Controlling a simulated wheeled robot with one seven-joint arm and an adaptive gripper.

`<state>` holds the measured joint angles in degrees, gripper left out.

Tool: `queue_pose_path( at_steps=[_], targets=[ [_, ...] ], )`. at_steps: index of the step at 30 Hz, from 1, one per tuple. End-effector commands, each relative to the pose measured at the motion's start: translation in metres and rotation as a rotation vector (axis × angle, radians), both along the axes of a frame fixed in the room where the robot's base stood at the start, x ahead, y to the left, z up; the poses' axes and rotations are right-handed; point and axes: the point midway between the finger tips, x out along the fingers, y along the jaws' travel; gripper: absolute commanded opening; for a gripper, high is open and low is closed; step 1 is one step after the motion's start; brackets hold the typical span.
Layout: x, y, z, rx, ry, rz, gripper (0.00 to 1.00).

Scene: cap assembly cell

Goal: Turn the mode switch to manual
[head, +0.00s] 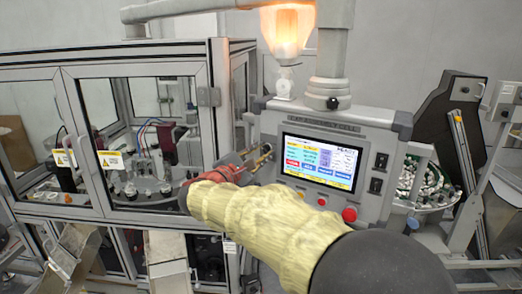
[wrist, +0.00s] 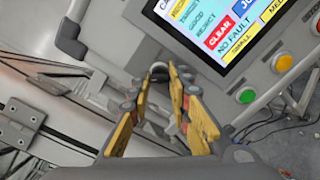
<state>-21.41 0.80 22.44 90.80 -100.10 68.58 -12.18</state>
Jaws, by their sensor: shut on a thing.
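My gripper (wrist: 162,80) has its yellow fingers closed around a small dark knob (wrist: 158,67), which I take to be the mode switch, on the grey control panel (wrist: 130,45). The knob is mostly hidden between the fingertips, so its pointer position cannot be read. In the head view my gripper (head: 262,158) is at the left edge of the panel (head: 360,115), left of the lit screen (head: 318,162). The switch is hidden there by the fingers.
Green (wrist: 245,95) and yellow (wrist: 282,62) buttons sit below the screen. A red button (head: 350,214) is at the panel's lower right. A glowing orange lamp (head: 287,32) is above. A glass-sided machine enclosure (head: 212,130) stands left, and a bowl feeder (head: 428,190) right.

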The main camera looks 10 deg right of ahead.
Motion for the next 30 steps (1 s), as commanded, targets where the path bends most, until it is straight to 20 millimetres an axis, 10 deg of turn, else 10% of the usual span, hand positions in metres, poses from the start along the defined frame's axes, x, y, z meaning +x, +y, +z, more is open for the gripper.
queue_pose_path(
  at_steps=[25,26,30],
  targets=[
    [0.0001,0.0002,-0.0030,-0.097,0.100,0.001,0.00],
    [0.0002,0.0002,-0.0030,-0.097,0.100,0.001,0.20],
    [0.0001,0.0001,-0.0025,-0.096,0.099,0.001,0.28]
  ],
)
